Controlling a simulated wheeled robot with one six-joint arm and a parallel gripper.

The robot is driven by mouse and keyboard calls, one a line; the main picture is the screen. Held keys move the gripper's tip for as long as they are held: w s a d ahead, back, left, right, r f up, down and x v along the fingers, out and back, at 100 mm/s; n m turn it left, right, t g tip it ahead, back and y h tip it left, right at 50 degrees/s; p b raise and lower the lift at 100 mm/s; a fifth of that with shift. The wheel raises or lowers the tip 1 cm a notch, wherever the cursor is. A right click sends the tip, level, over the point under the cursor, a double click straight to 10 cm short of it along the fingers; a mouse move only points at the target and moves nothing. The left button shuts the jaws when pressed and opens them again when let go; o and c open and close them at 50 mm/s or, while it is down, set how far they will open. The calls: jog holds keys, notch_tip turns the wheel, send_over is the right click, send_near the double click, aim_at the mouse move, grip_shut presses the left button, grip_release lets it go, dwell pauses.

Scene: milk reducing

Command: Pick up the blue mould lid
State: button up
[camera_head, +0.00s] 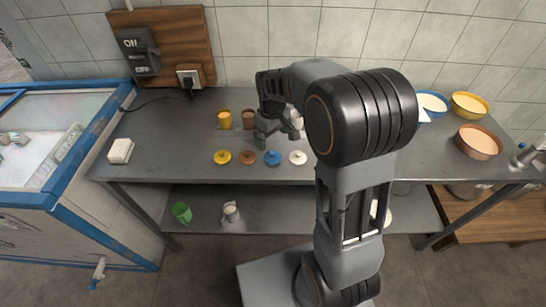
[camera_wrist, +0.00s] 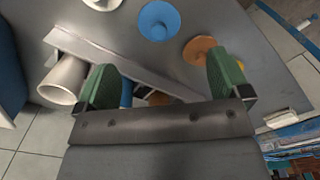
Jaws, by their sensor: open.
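The blue mould lid (camera_head: 272,158) lies flat on the steel table in a row of lids, third from the left, between an orange-brown lid (camera_head: 247,157) and a white lid (camera_head: 298,157). In the wrist view the blue lid (camera_wrist: 158,20) is at the top, with its small knob upward. My gripper (camera_head: 265,138) is above the table, just behind the blue lid in the head view. In the wrist view its green-padded fingers (camera_wrist: 162,78) are wide apart, with no lid between them. The blue lid is beyond the fingertips and is not touched.
A yellow lid (camera_head: 222,157) ends the row at left. A yellow mould (camera_head: 225,119) and a brown mould (camera_head: 249,119) stand behind the lids. A pale cup (camera_wrist: 62,80) stands beside the left finger in the wrist view. Bowls (camera_head: 478,141) stand far right.

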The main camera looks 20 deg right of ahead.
aim_at(272, 153)
jog(key=shift+w+f+p, duration=0.1)
jog(key=shift+f+p, duration=0.2)
jog(key=shift+f, duration=4.3)
jog(key=shift+c, duration=0.2)
jog(key=c, duration=1)
jog(key=shift+o, duration=0.2)
jog(key=shift+r, duration=0.1)
